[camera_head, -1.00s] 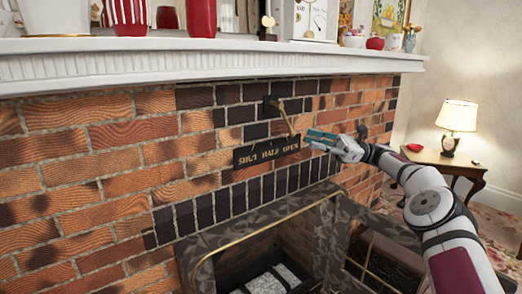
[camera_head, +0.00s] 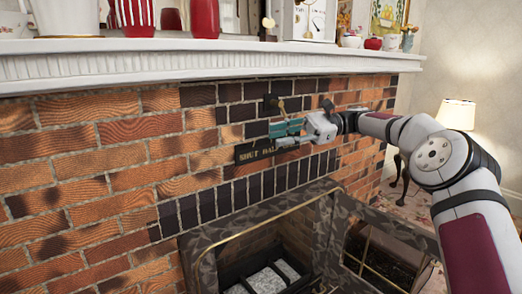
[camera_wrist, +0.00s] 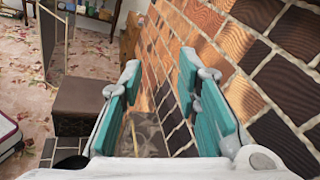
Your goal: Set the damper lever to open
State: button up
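The damper lever (camera_head: 283,107) hangs from a dark pivot on the brick face. Only its upper part shows in the head view; my gripper hides the rest, so its full angle is not clear. Below it is a dark label plate (camera_head: 250,154); "SHUT" and part of "HALF" are readable, and the right end is covered by my gripper. My gripper (camera_head: 277,133) is in front of the lever's lower part and points left along the wall. In the wrist view its teal-padded fingers (camera_wrist: 160,100) are apart with no lever visible between them. Contact with the lever cannot be told.
The white mantel shelf (camera_head: 200,62) juts out above, carrying vases and ornaments. The fireplace opening with its brass-edged surround (camera_head: 260,232) is below. A lit lamp (camera_head: 457,114) stands at the right. In the wrist view the brick wall runs close along the right finger.

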jog(key=s+a+n+t+h, duration=0.3)
jog(key=s+h, duration=0.6)
jog(key=s, duration=0.9)
jog(key=s+d+f+n+t+h, duration=0.15)
jog(key=s+d+f, duration=0.35)
jog(key=s, duration=0.6)
jog(key=s+d+f+n+t+h, duration=0.1)
jog(key=s+d+f+n+h, duration=0.2)
jog(key=s+d, duration=0.5)
jog(key=s+d+f+n+t+h, duration=0.15)
jog(key=s+d+f, duration=0.25)
jog(key=s, duration=0.9)
notch_tip(320, 180, up, 25)
jog(key=t+p, duration=0.2)
jog(key=p, duration=2)
jog(key=shift+n+t+h+p, duration=0.3)
jog(key=shift+n+h+p, duration=0.1)
jog(key=shift+w+a, duration=0.1)
